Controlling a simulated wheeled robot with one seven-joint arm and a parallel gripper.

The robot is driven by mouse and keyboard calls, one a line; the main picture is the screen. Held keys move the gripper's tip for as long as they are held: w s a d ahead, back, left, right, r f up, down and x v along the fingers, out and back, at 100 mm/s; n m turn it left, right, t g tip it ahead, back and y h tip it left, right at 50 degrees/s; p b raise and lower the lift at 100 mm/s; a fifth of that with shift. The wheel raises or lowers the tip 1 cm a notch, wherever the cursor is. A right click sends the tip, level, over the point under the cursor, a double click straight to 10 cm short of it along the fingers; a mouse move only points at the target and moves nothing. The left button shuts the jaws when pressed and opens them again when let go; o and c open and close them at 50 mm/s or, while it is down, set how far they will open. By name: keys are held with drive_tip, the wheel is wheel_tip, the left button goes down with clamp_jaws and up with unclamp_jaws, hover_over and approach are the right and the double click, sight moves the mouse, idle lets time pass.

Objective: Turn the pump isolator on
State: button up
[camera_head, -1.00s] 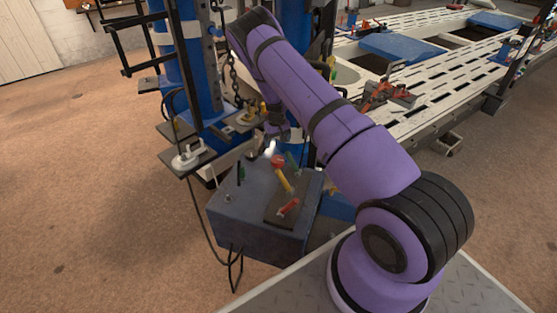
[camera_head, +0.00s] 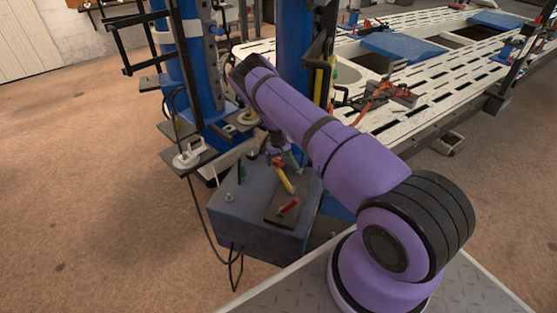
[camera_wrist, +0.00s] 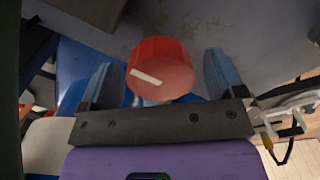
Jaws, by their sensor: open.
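A round red knob (camera_wrist: 160,68) with a white pointer line shows in the wrist view; it looks like the pump isolator, though I see no label. Its line slants, with the left end higher. My gripper (camera_wrist: 162,62) is open, with one blue-grey finger on each side of the knob and a gap visible on both sides. I cannot tell how deep the fingers reach along it. In the head view a small red part (camera_head: 277,161) shows at the back of the blue-grey box (camera_head: 240,215), beside my wrist, which partly hides that area.
A dark plate (camera_head: 273,211) on the box carries a yellow handle (camera_head: 285,181) and a red handle (camera_head: 289,206). A blue post (camera_head: 292,70) stands behind my arm. A white slotted bench (camera_head: 440,75) fills the back right. Open floor lies left.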

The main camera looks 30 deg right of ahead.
drive_tip(key=c, duration=0.9)
drive_tip(key=shift+c, duration=0.2)
drive_tip(key=shift+m, duration=0.4)
drive_tip(key=m, duration=0.3)
drive_tip(key=shift+m, duration=0.4)
drive_tip(key=m, duration=0.4)
drive_tip(key=shift+m, duration=0.3)
drive_tip(key=m, duration=0.4)
drive_tip(key=shift+w+a, duration=0.1)
drive_tip(key=m, duration=0.4)
drive_tip(key=shift+m, duration=0.3)
